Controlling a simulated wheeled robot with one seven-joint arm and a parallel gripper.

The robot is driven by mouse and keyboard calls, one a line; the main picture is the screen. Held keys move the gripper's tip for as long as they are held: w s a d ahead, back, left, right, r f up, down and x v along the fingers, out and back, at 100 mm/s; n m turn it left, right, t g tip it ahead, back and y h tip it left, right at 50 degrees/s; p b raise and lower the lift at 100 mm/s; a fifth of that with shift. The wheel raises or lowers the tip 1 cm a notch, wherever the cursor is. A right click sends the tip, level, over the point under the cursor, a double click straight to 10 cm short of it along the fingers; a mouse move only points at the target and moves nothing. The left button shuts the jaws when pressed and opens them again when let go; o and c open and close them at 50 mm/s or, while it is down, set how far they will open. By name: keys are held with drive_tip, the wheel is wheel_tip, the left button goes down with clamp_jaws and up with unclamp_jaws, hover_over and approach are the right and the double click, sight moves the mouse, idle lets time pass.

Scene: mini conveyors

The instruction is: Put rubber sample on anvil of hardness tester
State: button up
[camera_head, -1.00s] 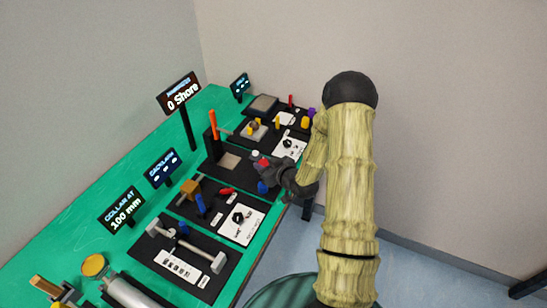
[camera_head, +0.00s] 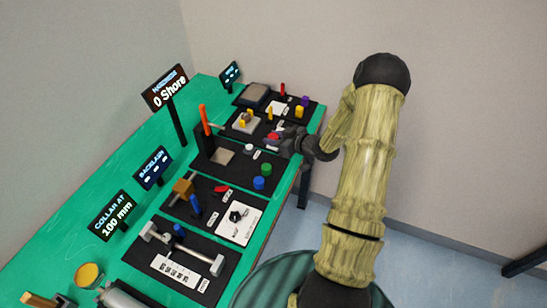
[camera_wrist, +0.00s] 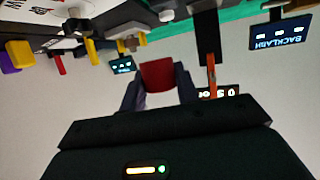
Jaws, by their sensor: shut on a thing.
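My gripper (camera_head: 273,137) is shut on a red rubber sample (camera_wrist: 157,75), which sits between the fingertips in the wrist view. In the head view it is held in the air, right of the hardness tester. The orange part also shows in the wrist view (camera_wrist: 212,75).
A station with a grey block, yellow pieces and a white card (camera_head: 276,108) lies behind. A backlash station with a blue handle (camera_head: 196,205) and a collar station (camera_head: 163,264) lie nearer. A small white piece (camera_head: 248,150) is near the anvil. Upright signs line the left side.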

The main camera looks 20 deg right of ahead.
hover_over(274, 160)
wheel_tip(274, 160, down, 5)
drive_tip(key=shift+r+p, duration=0.1)
drive_tip(key=shift+p, duration=0.3)
wheel_tip(274, 160, down, 4)
drive_tip(key=shift+r+p, duration=0.2)
drive_tip(key=shift+p, duration=0.2)
drive_tip(key=shift+d+f, duration=0.1)
drive_tip(key=shift+f, duration=0.1)
drive_tip(key=shift+s+r, duration=0.1)
drive_tip(key=shift+s, duration=0.05)
drive_tip(key=shift+f, duration=0.25)
drive_tip(key=o, duration=1)
drive_tip(key=shift+c, duration=0.2)
drive_tip(key=shift+r, duration=0.1)
